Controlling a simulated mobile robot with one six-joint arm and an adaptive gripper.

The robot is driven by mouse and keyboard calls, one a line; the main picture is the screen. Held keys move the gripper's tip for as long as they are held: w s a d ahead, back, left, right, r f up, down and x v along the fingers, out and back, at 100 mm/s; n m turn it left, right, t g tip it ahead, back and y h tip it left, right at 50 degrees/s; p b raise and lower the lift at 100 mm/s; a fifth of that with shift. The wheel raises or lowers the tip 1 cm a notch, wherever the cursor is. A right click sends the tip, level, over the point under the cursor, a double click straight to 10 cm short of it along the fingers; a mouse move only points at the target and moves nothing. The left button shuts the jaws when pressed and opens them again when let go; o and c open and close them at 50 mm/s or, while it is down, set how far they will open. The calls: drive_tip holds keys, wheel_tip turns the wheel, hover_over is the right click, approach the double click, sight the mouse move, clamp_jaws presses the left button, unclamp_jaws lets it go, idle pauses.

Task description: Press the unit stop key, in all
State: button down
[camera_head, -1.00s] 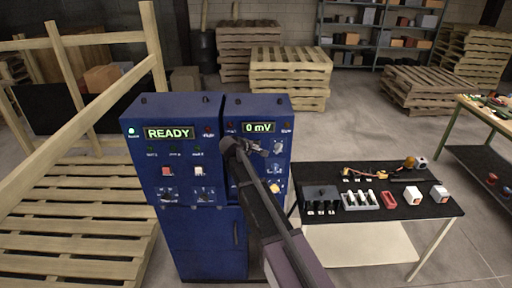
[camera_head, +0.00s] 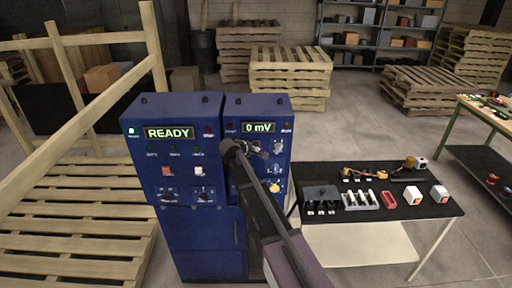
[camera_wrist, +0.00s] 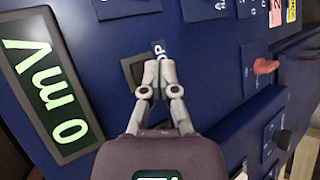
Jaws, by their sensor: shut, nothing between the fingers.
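The blue unit with the "0 mV" display (camera_head: 259,127) stands to the right of the blue READY unit (camera_head: 180,133). Its display (camera_wrist: 45,88) is also lit in the wrist view. A dark key (camera_wrist: 132,68) sits on the panel beside a label (camera_wrist: 158,47) of which I read only "OP". My gripper (camera_wrist: 158,64) is shut and empty, its fingertips over this key and covering much of it. I cannot tell whether they touch it. In the head view my gripper (camera_head: 264,147) is at the panel below the display, small and partly hidden.
A black-topped table (camera_head: 440,207) with small parts stands to the right. A wooden pallet (camera_head: 70,240) and rails are at the left.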

drive_tip(key=shift+s, duration=0.35)
drive_tip(key=s, duration=0.4)
drive_tip(key=shift+s, duration=0.4)
idle(0.4)
idle(0.5)
drive_tip(key=s+d+f+m+g+y+b, duration=0.2)
drive_tip(key=s+d+f+m+g+b, duration=0.1)
drive_tip(key=s+f, duration=0.4)
drive_tip(key=s+d+f+m+g+y+b, duration=0.2)
drive_tip(key=s+d+f+m+b, duration=0.3)
drive_tip(key=s, duration=0.7)
drive_tip(key=s+d+f+m+g+y+b, duration=0.2)
drive_tip(key=s+d+f+m+g+b, duration=0.2)
drive_tip(key=s+d+f, duration=0.4)
drive_tip(key=shift+s+f+m+g+b, duration=0.35)
drive_tip(key=shift+s+f, duration=0.3)
drive_tip(key=shift+s, duration=0.3)
